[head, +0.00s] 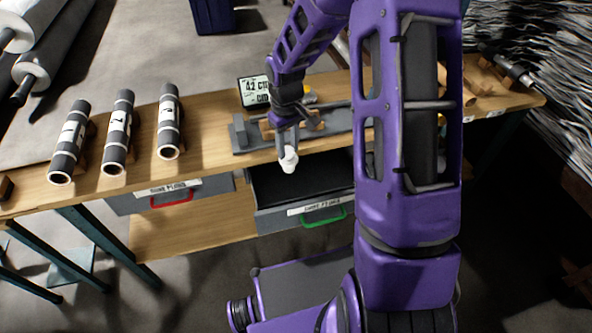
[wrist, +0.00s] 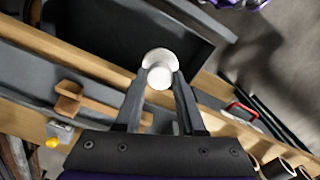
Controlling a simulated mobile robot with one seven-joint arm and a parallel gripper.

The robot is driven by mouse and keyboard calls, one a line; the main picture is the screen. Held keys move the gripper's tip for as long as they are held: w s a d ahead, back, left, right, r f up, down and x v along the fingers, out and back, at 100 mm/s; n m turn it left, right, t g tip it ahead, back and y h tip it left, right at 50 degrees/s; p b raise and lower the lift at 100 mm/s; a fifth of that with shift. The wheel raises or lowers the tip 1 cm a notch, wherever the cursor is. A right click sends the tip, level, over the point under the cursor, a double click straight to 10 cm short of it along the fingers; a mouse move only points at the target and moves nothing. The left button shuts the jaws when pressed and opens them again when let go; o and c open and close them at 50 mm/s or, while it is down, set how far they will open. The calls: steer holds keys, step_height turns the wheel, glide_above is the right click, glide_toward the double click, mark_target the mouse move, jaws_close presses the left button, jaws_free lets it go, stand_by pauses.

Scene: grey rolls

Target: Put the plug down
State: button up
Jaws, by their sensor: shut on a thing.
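The white plug (head: 289,161) is held at the tip of my gripper (head: 287,147), above the table's front edge and near the open drawer (head: 270,220). In the wrist view the plug (wrist: 159,75) is a round white piece pinched between the two dark fingers of my gripper (wrist: 160,82). The drawer's dark inside (wrist: 100,35) lies below and beyond the plug there. The plug looks clear of any surface, though its exact height is hard to tell.
Three grey rolls (head: 118,132) lie on the wooden table (head: 215,110) at left. A grey fixture with wooden blocks (head: 320,125) and a small display (head: 254,91) stand behind my gripper. A drawer with a red handle (head: 172,200) is at left; the open one has a green handle (head: 324,219).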

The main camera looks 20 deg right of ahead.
steer(key=w+f, duration=0.1)
steer(key=f, duration=0.3)
steer(key=w+f, duration=0.1)
steer(key=f, duration=0.4)
steer(key=w+f, duration=0.2)
steer(key=f, duration=0.2)
steer(key=shift+f+b, duration=0.3)
steer(key=shift+f, duration=0.1)
steer(key=o, duration=1.1)
steer(key=shift+s, duration=0.1)
steer(key=shift+c, duration=0.2)
step_height(320, 180, up, 12)
steer(key=shift+p, duration=0.35)
